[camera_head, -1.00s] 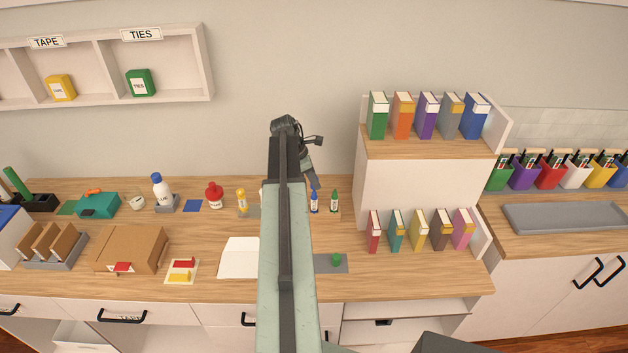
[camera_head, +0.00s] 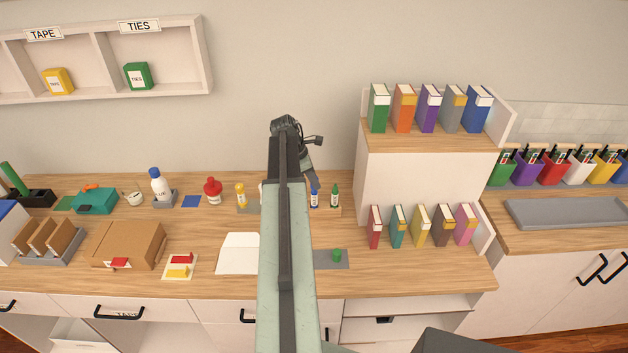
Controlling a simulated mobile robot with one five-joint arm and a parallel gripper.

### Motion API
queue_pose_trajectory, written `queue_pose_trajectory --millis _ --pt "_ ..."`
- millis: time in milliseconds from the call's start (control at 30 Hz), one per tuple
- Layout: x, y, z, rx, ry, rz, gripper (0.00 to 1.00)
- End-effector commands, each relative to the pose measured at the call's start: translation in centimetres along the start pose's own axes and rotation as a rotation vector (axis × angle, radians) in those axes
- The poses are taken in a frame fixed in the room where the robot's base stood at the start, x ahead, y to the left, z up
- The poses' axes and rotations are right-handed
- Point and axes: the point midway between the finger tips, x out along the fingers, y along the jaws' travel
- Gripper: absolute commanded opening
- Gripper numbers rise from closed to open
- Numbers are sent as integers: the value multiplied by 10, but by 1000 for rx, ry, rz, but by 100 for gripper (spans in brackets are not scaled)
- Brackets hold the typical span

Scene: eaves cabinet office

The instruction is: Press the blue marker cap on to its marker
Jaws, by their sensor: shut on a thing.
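The blue marker (camera_head: 314,200) stands upright in a row at the back of the worktop, with a white label on its body. My gripper (camera_head: 313,183) is directly above it, pointing down, shut at the marker's blue top end. The blue cap is too small and too hidden by the gripper to make out its edges, and I cannot tell how far it sits on the marker. My arm hides part of the worktop to the left.
A green marker (camera_head: 335,197) stands close to the right. A yellow bottle (camera_head: 241,196) stands left of my arm. A green piece (camera_head: 337,255) sits on a grey mat (camera_head: 324,264) in front. A white shelf unit (camera_head: 400,185) with upright boxes rises to the right.

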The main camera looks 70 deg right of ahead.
Motion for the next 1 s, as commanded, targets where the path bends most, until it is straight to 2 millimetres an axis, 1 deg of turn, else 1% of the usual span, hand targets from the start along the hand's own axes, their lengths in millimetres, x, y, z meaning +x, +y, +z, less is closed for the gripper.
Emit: queue_pose_trajectory --millis 733,767,800,833,1000 --pt "19 0 -8 0 0 0 0" --pt "18 0 -7 0 0 0 31" --pt "17 0 -7 0 0 0 42" --pt "17 0 -7 0 0 0 50" --pt "17 0 -7 0 0 0 51"
